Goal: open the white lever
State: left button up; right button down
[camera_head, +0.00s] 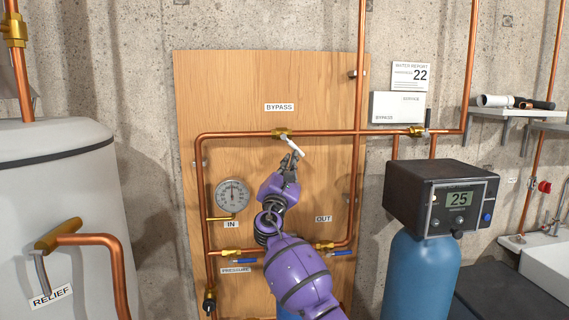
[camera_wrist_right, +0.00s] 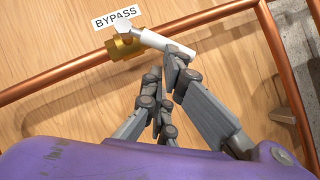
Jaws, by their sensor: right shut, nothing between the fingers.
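The white lever (camera_head: 291,145) sits on a brass valve (camera_head: 281,133) on the upper copper pipe, below the BYPASS label. It slants down and to the right from the valve. My right gripper (camera_head: 292,160) is just below the lever in the head view. In the right wrist view the white lever (camera_wrist_right: 165,42) runs right from the brass valve (camera_wrist_right: 124,46), and my right gripper (camera_wrist_right: 167,72) has one fingertip at or against the lever's free end. The gripper is shut with nothing held; I cannot tell whether it touches the lever. My left gripper is not in view.
Copper pipes frame the wooden panel (camera_head: 235,90). A pressure gauge (camera_head: 232,195) and blue-handled valves (camera_head: 340,252) are on it. A white tank (camera_head: 60,190) stands left, a blue tank (camera_head: 420,275) with a black control head (camera_head: 440,195) right.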

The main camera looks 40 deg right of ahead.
aim_at(302, 154)
jog(key=shift+s+d+r+n+t+y, duration=0.3)
jog(key=shift+d+n+t+y, duration=0.45)
jog(key=shift+n, duration=0.85)
jog(key=shift+s+d+r+n+t+y, duration=0.25)
jog(key=shift+n+t+y, duration=0.35)
jog(key=shift+n+t, duration=0.75)
jog(key=shift+s+d+r+n+t+y, duration=0.2)
jog(key=shift+s+d+n+t+y, duration=0.3)
jog(key=shift+n, duration=1.35)
jog(key=shift+s+d+r+n+t+y, duration=0.1)
jog(key=shift+d+r+n+t+y, duration=0.1)
jog(key=shift+n+t+y, duration=0.4)
jog(key=shift+d+r+n+t+y, duration=0.2)
jog(key=shift+n+y, duration=0.45)
jog(key=shift+n, duration=0.45)
jog(key=shift+f, duration=0.1)
